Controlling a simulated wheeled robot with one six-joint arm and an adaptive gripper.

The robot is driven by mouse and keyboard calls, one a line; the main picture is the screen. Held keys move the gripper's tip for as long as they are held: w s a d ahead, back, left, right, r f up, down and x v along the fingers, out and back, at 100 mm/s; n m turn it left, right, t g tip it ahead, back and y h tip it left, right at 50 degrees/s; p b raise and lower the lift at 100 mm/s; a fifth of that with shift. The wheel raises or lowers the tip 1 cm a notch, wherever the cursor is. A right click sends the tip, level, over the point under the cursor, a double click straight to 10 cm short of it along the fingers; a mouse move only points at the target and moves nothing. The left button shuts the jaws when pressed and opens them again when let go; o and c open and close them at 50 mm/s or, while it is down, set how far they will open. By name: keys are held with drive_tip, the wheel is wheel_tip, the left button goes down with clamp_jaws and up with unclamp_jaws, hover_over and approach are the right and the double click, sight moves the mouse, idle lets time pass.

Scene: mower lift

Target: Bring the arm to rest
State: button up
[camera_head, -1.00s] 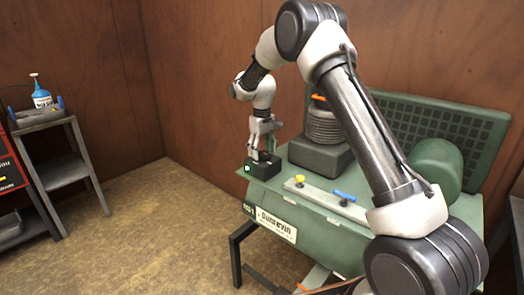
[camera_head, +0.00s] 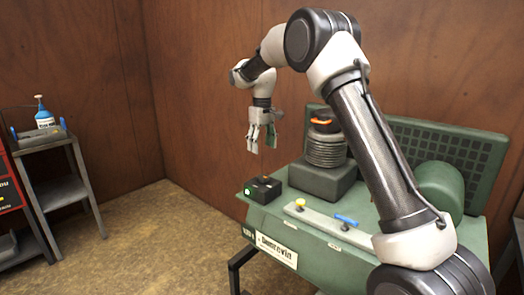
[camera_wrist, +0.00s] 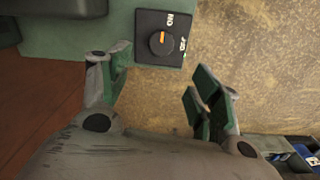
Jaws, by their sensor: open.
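My gripper (camera_head: 262,138) hangs pointing down in the head view, above and apart from the green machine (camera_head: 330,228). Its fingers are spread with nothing between them; in the wrist view the gripper (camera_wrist: 160,90) shows green finger pads apart. A black switch box (camera_head: 263,189) sits on the machine's near left corner, below the gripper. In the wrist view the switch box (camera_wrist: 163,38) carries a round knob with an orange mark, near the labels ON and OFF. The orange mark points toward the ON side.
A yellow knob (camera_head: 300,203) and a blue lever (camera_head: 346,220) stand on the machine's front panel. A ribbed cylinder (camera_head: 326,150) with an orange-marked top rises behind. A grey side table (camera_head: 60,187) with a blue bottle (camera_head: 43,118) stands at the left. The floor between is clear.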

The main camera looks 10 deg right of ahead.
drive_tip(key=shift+m, duration=0.4)
drive_tip(key=f, duration=0.1)
drive_tip(key=s+f, duration=0.2)
drive_tip(key=shift+d+f, duration=0.2)
drive_tip(key=shift+d, duration=0.1)
drive_tip(key=s+d+r+m+t, duration=0.1)
drive_tip(key=s+d+r, duration=0.2)
drive_tip(key=s, duration=1.1)
drive_tip(key=s+d+r+m+t, duration=0.2)
drive_tip(key=s+d+r, duration=0.2)
drive_tip(key=s, duration=1)
drive_tip(key=s+d+r+m+t, duration=0.1)
drive_tip(key=s+d+r, duration=0.3)
drive_tip(key=s, duration=1)
drive_tip(key=shift+s+d, duration=0.25)
drive_tip(key=shift+d, duration=1.55)
